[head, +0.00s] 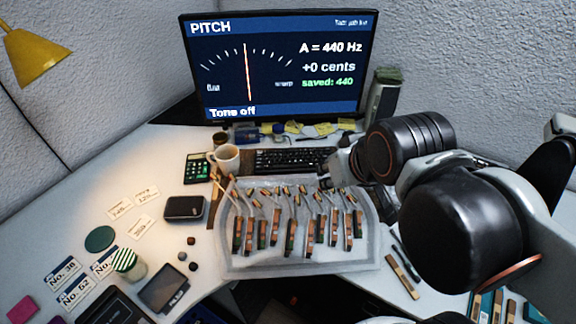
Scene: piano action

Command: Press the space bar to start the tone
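The black keyboard (290,159) lies below the monitor at the back of the desk. Its space bar is too small to make out. The monitor (280,65) shows PITCH, A = 440 Hz, +0 cents, saved: 440 and "Tone off". My arm comes in from the right, and my gripper (368,180) is a dark shape by the keyboard's right end. My arm partly covers it, so its fingers cannot be made out, nor whether it touches the keyboard.
A clear tray (240,266) with several wooden piano hammer parts lies in front of the keyboard. A mug (226,158) and a green calculator (198,168) stand at its left. The left desk has cards and a striped jar (128,263).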

